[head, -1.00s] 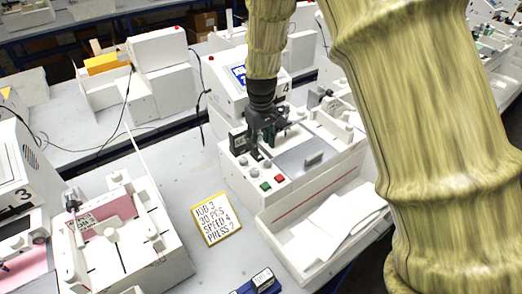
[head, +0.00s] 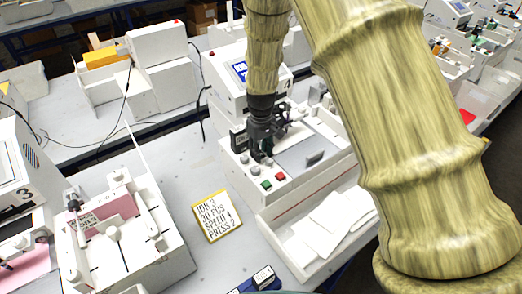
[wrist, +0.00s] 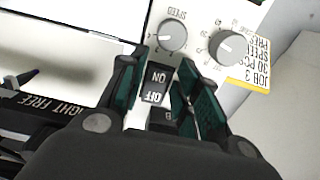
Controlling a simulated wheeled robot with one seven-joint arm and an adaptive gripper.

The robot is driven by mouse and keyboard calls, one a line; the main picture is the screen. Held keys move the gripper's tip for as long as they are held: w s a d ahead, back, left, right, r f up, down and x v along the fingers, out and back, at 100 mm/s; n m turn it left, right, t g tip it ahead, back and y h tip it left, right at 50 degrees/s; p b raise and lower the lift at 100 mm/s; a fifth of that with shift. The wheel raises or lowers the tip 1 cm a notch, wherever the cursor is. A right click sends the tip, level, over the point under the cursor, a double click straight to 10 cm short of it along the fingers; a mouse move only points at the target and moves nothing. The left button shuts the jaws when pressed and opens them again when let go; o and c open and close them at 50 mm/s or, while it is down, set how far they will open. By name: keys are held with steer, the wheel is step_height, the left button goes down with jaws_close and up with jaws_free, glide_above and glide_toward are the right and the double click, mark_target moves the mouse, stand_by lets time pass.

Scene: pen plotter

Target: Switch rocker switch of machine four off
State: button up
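Machine four (head: 238,92) is a white machine with a "4" on its housing, right of centre in the head view. Its rocker switch (wrist: 155,84) is dark with white "ON" and "OFF" lettering in the wrist view; I cannot tell which half is pressed. My gripper (wrist: 157,72) points down at the control panel, its two dark green-padded fingers apart, one on each side of the switch. No object shows in its grasp. I cannot tell whether a finger touches the switch. In the head view my gripper (head: 262,146) hides the switch.
A speed knob (wrist: 172,37) and a larger knob (wrist: 227,46) lie beyond the fingers. A green button (head: 266,184) and a red button (head: 280,176) sit at the panel's front. A job card (head: 216,215) lies on the table. Machine three (head: 120,235) stands at left.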

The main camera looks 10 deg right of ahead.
steer(key=shift+s+r, duration=0.1)
steer(key=shift+s, duration=0.05)
steer(key=c, duration=0.3)
jaws_close()
steer(key=shift+w+a+g+p, duration=0.15)
steer(key=shift+w+g+p, duration=0.1)
steer(key=shift+g+p, duration=0.3)
steer(key=shift+w+a+g+h+p, duration=0.15)
steer(key=shift+g+h, duration=0.2)
steer(key=shift+g, duration=0.25)
steer(key=shift+w+d+g+h+p, duration=0.15)
steer(key=shift+g+h, duration=0.2)
steer(key=shift+g, duration=0.2)
steer(key=shift+a, duration=0.1)
